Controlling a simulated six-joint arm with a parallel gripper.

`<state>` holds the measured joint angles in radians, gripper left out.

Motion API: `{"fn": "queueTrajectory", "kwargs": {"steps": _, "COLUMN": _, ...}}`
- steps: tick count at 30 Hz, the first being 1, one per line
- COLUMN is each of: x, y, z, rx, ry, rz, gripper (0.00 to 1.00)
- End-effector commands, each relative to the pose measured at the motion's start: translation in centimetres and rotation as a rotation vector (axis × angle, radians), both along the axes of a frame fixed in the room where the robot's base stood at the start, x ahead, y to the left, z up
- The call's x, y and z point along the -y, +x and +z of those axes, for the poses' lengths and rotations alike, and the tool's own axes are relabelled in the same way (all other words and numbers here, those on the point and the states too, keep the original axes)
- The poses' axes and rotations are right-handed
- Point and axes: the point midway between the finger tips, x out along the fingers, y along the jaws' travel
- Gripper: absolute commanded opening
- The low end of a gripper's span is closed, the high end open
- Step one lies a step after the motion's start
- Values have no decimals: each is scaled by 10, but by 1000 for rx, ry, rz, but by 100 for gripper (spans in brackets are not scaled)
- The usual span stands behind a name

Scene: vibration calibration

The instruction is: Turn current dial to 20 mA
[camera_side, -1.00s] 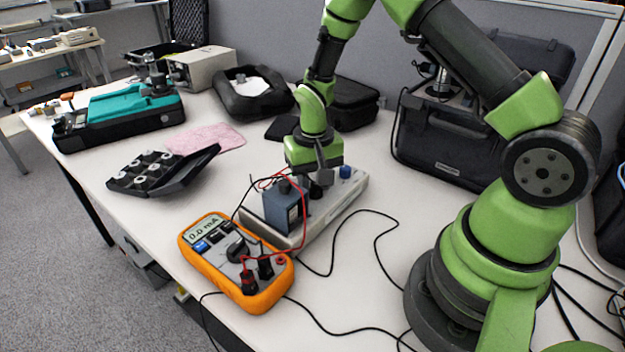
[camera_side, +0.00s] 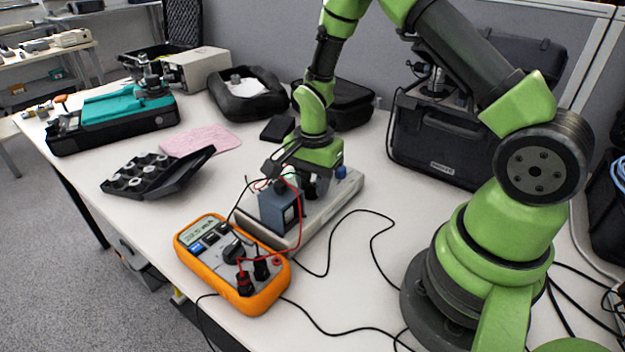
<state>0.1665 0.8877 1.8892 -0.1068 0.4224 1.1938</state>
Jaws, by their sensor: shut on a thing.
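The grey-white control box (camera_side: 352,190) lies on the table below my gripper. My gripper (camera_side: 318,188) points down over it and is shut on the current dial, which the fingers mostly hide. A blue knob (camera_side: 341,172) sits on the box just right of my gripper. A dark blue block (camera_side: 279,212) with red and black leads stands at the box's left end, in front of my gripper. The orange multimeter (camera_side: 262,298) lies at the front left; its display (camera_side: 193,231) shows a mA reading with blurred digits, seemingly ending in .5.
A black cable (camera_side: 372,225) curves over the table right of the box. A black tray (camera_side: 150,178), pink cloth (camera_side: 205,139) and teal device (camera_side: 125,105) lie left. Black cases (camera_side: 435,140) stand behind. The table's front edge is near the multimeter.

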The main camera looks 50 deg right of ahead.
Motion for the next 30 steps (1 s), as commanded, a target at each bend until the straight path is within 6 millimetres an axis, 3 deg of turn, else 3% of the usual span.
{"fn": "queueTrajectory", "kwargs": {"steps": 9, "x": 0, "y": -1, "z": 1, "rx": 3, "ry": 0, "rz": -131, "gripper": 8}}
{"fn": "queueTrajectory", "kwargs": {"steps": 26, "x": 0, "y": -1, "z": 1, "rx": 2, "ry": 0, "rz": -161, "gripper": 8}}
{"fn": "queueTrajectory", "kwargs": {"steps": 27, "x": 0, "y": -1, "z": 1, "rx": 2, "ry": 0, "rz": -161, "gripper": 36}}
{"fn": "queueTrajectory", "kwargs": {"steps": 30, "x": 0, "y": -1, "z": 0, "rx": 2, "ry": 0, "rz": -160, "gripper": 53}}
